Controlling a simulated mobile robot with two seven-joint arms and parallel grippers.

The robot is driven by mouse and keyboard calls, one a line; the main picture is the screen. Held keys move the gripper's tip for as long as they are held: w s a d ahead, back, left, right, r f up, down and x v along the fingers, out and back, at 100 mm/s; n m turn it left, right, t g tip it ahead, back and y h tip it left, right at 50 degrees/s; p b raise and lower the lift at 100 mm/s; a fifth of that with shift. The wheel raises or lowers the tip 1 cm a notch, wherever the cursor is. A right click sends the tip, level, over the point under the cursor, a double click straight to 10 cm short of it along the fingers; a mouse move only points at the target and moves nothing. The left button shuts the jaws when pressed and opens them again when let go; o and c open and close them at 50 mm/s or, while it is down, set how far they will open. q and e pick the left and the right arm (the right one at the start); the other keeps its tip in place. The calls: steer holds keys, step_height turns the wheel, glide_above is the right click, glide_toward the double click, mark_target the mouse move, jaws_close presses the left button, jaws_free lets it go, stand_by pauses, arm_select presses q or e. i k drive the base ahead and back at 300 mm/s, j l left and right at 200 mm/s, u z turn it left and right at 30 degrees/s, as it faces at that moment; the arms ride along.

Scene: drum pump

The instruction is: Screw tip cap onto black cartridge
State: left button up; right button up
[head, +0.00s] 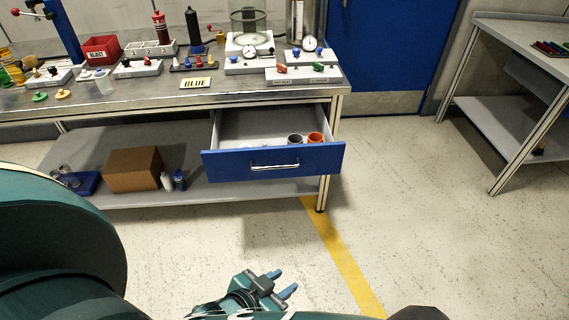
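A black cartridge (194,32) stands upright at the back of the steel workbench. Small coloured pieces that may be tip caps sit in a row on a dark holder (194,66) in front of it; they are too small to tell apart. My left gripper (281,282) is low in front of the bench, above the floor and well away from the cartridge. My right gripper does not show.
The workbench's blue drawer (228,163) is pulled open, with a grey and an orange cup inside. A red reject bin (101,50), a BLUE sign (195,83) and gauge fixtures crowd the bench top. A cardboard box (133,170) is on the lower shelf. The floor ahead is clear.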

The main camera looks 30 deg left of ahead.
mark_target(191, 16)
steer(key=u, duration=1.4)
steer(key=i+l+u, duration=0.1)
steer(key=i+l, duration=0.2)
steer(key=i, duration=0.2)
steer(key=i+l, duration=0.3)
steer(key=i, duration=0.2)
steer(key=u, duration=0.05)
